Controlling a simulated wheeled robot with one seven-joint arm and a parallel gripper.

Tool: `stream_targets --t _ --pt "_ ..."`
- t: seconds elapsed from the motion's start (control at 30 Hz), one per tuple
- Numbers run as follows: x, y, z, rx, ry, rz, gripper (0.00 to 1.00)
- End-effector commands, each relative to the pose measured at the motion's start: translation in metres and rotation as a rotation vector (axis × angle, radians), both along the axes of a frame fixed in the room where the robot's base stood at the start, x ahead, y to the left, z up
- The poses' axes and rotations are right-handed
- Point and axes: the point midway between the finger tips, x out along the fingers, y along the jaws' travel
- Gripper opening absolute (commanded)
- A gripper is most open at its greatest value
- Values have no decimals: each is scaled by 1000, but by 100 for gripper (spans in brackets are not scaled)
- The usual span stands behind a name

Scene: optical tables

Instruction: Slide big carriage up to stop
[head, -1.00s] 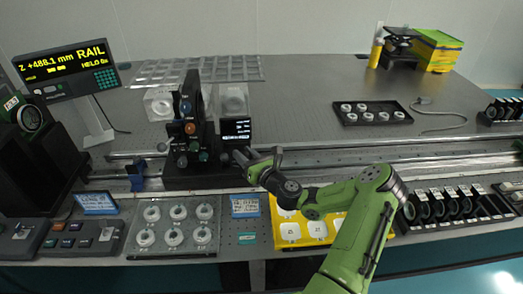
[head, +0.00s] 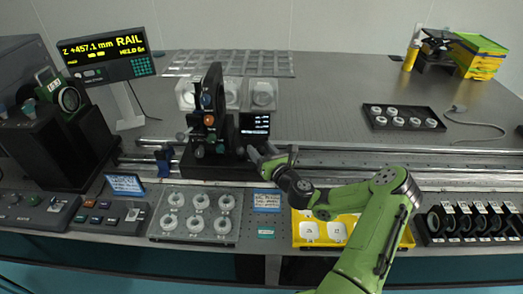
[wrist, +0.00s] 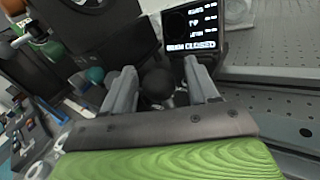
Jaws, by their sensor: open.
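The big carriage (head: 212,125) is a tall black block with several coloured knobs, standing upright on the long rail at the left. A blue stop (head: 164,160) is clamped on the rail just left of it; a small gap seems to show between them. My gripper (head: 262,156) is at the carriage's lower right side. In the wrist view my open gripper (wrist: 162,88) has its fingers on either side of a round black knob (wrist: 158,84); I cannot tell whether either finger touches it. The carriage also shows there as a dark body (wrist: 105,35).
A yellow-lettered rail readout (head: 107,55) shows Z +457.1 mm. A small black screen (head: 254,124) sits beside the carriage. A tray of white rings (head: 155,228) and a yellow tray (head: 300,240) lie in front of the rail. The rail (head: 380,158) is clear to the right.

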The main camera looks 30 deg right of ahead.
Motion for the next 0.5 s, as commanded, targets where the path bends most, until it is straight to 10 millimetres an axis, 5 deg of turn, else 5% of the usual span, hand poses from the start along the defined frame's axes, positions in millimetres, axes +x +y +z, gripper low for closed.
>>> stream_targets --t 0.13,0.5 --pt "0 0 13 -3 -1 0 59" --pt "0 0 94 -4 0 0 59"
